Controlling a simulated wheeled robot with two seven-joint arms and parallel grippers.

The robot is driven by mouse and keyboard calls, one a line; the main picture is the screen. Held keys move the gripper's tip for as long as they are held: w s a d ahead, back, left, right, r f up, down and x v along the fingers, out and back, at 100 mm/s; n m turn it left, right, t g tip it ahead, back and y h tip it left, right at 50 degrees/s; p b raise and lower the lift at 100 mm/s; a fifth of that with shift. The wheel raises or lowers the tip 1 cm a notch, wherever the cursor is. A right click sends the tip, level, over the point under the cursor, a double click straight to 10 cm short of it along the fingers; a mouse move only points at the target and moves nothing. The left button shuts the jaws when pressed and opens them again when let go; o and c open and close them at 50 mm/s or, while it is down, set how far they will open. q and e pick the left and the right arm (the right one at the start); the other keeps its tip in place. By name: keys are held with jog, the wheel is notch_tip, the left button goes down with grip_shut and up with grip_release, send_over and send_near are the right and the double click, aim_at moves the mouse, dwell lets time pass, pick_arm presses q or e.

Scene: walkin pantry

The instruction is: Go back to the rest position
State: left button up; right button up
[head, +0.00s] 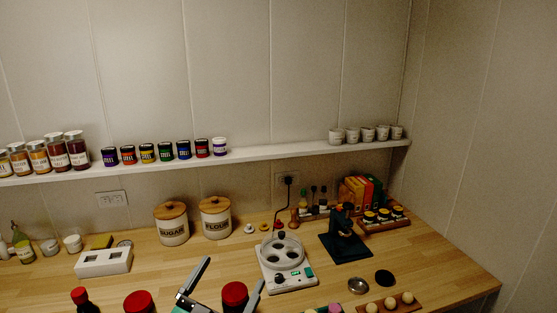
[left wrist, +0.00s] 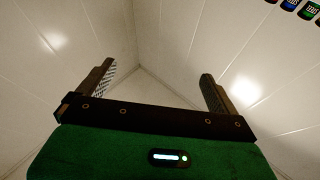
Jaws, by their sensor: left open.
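My left gripper (head: 234,271) shows at the bottom middle of the head view, with its two grey fingers spread. In the left wrist view the same gripper (left wrist: 157,70) is open, and only bare wall panels and a corner show between the fingers. In the head view a red-lidded jar (head: 235,294) appears between the fingers, but the wrist view shows nothing held. My right gripper is in neither view.
The wooden counter (head: 350,288) holds a white appliance (head: 286,262), sugar (head: 172,226) and flour (head: 216,220) canisters, and a dark green stand (head: 345,240). Other red tops (head: 139,301) show at the front. A wall shelf (head: 270,151) carries jars, tins and cups.

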pick_arm(q)
jog(key=s+a+f+n+g+y, duration=0.25)
jog(key=a+f+g+y, duration=0.2)
jog(key=f, duration=0.45)
jog(key=s+a+f+n+g+y, duration=0.25)
jog(key=a+f+y, duration=0.3)
jog(key=f, duration=0.35)
jog(key=s+a+f+g, duration=0.2)
jog(key=s+f+g, duration=0.35)
jog(key=s, duration=0.35)
jog(key=s+a+f+g, duration=0.2)
jog(key=s+f+g, duration=0.2)
jog(key=s+f, duration=0.4)
notch_tip(320, 180, down, 29)
jog(key=s+g, duration=0.2)
jog(key=s+a+f+m, duration=0.1)
jog(key=s+a+f, duration=0.2)
jog(key=s+f, duration=1.6)
jog(key=shift+f+g+h, duration=0.3)
jog(key=shift+f+g, duration=0.15)
jog(key=shift+f, duration=0.4)
